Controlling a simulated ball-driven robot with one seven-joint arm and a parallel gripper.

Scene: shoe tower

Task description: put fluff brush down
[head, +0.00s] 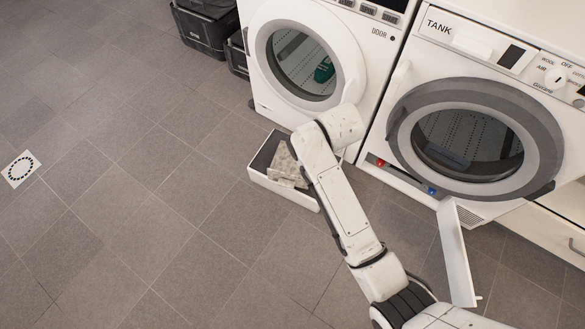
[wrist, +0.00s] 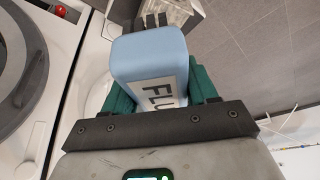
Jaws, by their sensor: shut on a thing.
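The fluff brush (wrist: 150,55) is a light blue block with a white label that begins "FLU". In the wrist view it sits between the green fingers of my gripper (wrist: 162,82), which is shut on it. In the head view my arm's wrist covers the gripper and the brush, in front of the left machine (head: 262,85).
A white open tray (head: 285,197) with a grey fluffy-looking piece (head: 285,165) lies at the left machine's foot. The right machine (head: 400,110) has an open flap (head: 454,255) low down. Dark crates (head: 205,30) stand at the back. The left floor (head: 120,190) is mostly clear.

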